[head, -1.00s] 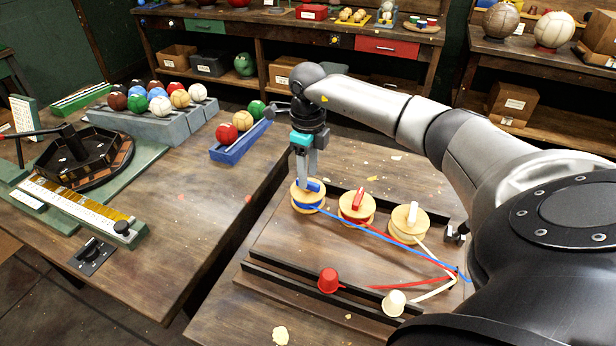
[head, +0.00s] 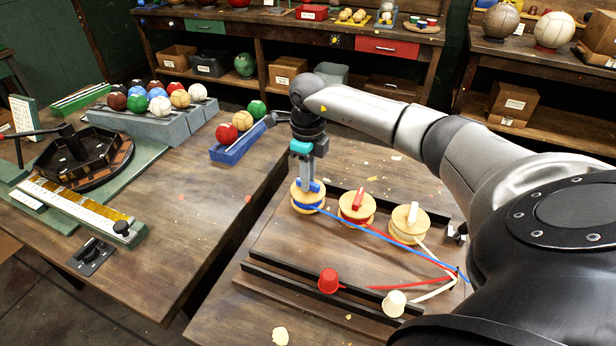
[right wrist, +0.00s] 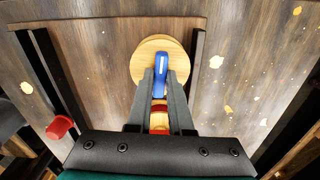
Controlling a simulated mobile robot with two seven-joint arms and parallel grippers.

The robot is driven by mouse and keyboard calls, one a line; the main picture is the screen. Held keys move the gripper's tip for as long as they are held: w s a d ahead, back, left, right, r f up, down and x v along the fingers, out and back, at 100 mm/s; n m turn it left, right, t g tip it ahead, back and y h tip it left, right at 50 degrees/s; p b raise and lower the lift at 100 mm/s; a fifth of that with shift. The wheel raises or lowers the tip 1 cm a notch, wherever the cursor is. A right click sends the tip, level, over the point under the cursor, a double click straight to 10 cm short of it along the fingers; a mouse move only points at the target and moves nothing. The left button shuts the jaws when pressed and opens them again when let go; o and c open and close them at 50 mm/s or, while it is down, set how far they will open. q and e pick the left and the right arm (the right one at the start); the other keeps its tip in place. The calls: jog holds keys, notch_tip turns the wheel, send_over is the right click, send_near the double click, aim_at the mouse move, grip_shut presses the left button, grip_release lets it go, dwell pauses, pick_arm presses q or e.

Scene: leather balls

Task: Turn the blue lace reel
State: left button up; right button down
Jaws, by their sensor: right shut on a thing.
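The blue lace reel (head: 306,203) is a pale wooden disc wound with blue lace, at the left end of a row of reels on the wooden board. My right gripper (head: 307,187) points down onto it and is shut on its blue handle. In the right wrist view the blue handle (right wrist: 160,73) stands between the fingertips (right wrist: 160,78) over the wooden disc (right wrist: 142,66). The blue lace (head: 390,238) runs from the reel toward the lower right. My left gripper is not in view.
The red reel (head: 357,208) and the cream reel (head: 408,222) stand to the right. A blue rack (head: 240,146) with balls is at the left table's edge.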

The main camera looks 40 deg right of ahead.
jog(key=shift+r, duration=0.1)
dwell(0.5)
jog(key=m+p, duration=0.3)
jog(key=m, duration=0.2)
jog(key=shift+m, duration=0.3)
jog(key=m+p, duration=0.1)
jog(key=m, duration=0.2)
jog(key=shift+m+p, duration=0.3)
jog(key=shift+p, duration=0.1)
jog(key=shift+m+p, duration=0.7)
jog(key=shift+m, duration=0.7)
jog(key=c, duration=0.8)
grip_release()
notch_tip(320, 180, up, 15)
jog(key=shift+r, duration=0.1)
